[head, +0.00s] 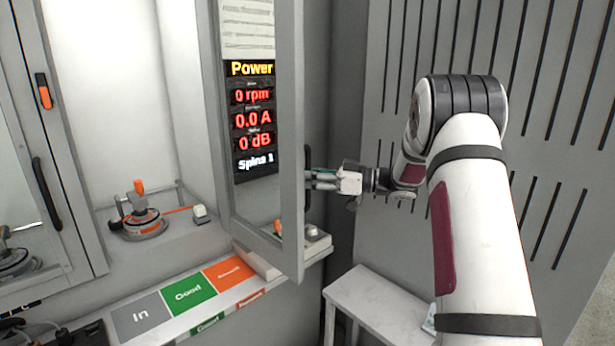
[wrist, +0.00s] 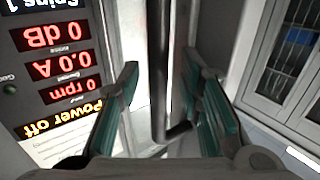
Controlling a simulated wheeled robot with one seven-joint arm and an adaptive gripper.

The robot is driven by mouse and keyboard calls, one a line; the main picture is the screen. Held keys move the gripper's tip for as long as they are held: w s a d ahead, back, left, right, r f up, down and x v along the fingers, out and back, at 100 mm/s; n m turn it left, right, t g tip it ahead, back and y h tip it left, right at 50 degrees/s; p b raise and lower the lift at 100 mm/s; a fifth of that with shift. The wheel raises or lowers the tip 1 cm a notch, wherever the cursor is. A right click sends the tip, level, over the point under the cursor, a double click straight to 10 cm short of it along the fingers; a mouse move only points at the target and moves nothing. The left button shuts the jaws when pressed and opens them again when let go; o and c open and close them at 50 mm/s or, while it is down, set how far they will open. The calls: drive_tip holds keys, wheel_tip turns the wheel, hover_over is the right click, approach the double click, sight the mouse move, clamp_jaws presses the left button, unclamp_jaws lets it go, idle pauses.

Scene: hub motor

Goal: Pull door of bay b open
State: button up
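The bay door (head: 291,140) stands swung open, seen nearly edge-on in the head view, with a glass pane in a grey frame. Its dark bar handle (head: 307,180) is on the side facing right. My gripper (head: 318,180) is at this handle, reaching from the right. In the wrist view the handle bar (wrist: 160,85) runs between the two teal fingers of my gripper (wrist: 165,112). The fingers are spread, with a visible gap on both sides of the bar. No letter marking the bay is readable.
The open bay holds a motor on a round fixture (head: 142,222). A second door (head: 60,140) at left is shut. A display (head: 252,118) reads 0 rpm. Labelled In, Good and orange areas (head: 188,292) lie in front. A grey bench (head: 380,305) stands below my arm.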

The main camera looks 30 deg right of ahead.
drive_tip(key=v, duration=1.2)
drive_tip(key=shift+w, duration=0.1)
drive_tip(key=w+a+r+m+t+h, duration=0.2)
drive_tip(key=w+a+r+t+h, duration=0.15)
drive_tip(key=w+r+h, duration=0.5)
drive_tip(key=s+a+r+m+t+h, duration=0.2)
drive_tip(key=s+r+m+h, duration=0.3)
drive_tip(key=r+h, duration=0.25)
drive_tip(key=s+a+f+m+g, duration=0.1)
drive_tip(key=s+a+f+g, duration=0.3)
drive_tip(key=s, duration=0.8)
drive_tip(key=s+a+f+m+g+y, duration=0.1)
drive_tip(key=s+a+f+g, duration=0.3)
drive_tip(key=s+a+f, duration=0.3)
drive_tip(key=s+a+f+m+g+y, duration=0.1)
drive_tip(key=s+a+f+g, duration=0.3)
drive_tip(key=s, duration=1.4)
drive_tip(key=a+f, duration=0.1)
drive_tip(key=a, duration=0.2)
drive_tip(key=shift+f, duration=0.25)
